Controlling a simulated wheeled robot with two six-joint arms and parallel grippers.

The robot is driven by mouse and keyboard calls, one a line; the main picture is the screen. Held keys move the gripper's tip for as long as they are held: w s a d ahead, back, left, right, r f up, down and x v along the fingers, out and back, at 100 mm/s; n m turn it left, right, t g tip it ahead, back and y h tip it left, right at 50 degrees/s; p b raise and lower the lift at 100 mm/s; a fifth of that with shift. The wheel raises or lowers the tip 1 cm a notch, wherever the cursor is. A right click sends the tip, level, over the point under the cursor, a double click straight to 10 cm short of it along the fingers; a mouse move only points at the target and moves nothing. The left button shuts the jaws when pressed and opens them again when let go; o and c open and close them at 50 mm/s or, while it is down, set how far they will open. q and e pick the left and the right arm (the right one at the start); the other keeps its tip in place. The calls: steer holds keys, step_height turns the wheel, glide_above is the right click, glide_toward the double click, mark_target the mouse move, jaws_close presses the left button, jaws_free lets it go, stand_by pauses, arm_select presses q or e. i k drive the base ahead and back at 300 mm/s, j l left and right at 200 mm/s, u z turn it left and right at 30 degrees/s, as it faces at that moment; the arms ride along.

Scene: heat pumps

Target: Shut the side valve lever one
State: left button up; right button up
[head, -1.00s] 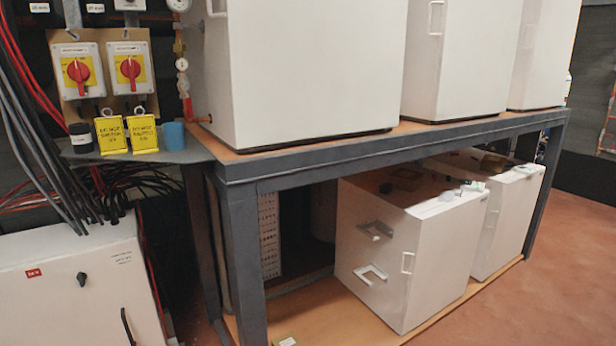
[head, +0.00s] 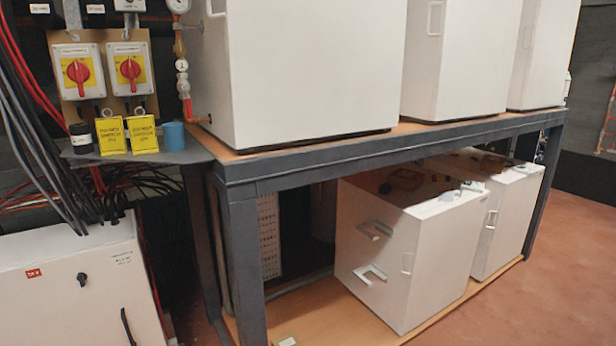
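On the left side of the nearest upper white unit (head: 300,70), a vertical pipe run carries a round gauge (head: 179,5) at the top. Below it are small round fittings (head: 182,66) and an orange-red pipe piece (head: 187,106). An orange elbow (head: 201,119) meets the unit's side low down. Which of these parts is the side valve lever one, and whether it is open or shut, I cannot tell at this size. Neither of my grippers is in view.
A dark steel-framed bench (head: 390,145) bears several white units, with more units (head: 410,250) on its lower shelf. Two red rotary switches (head: 78,71) are on the left wall. A white cabinet (head: 70,290) stands at lower left. Reddish floor (head: 570,270) is free at right.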

mark_target(186, 87)
steer(key=i+l+u, duration=0.25)
steer(key=i, duration=0.2)
steer(key=i+l+u, duration=0.3)
steer(key=i+l, duration=0.05)
steer(key=i, duration=0.1)
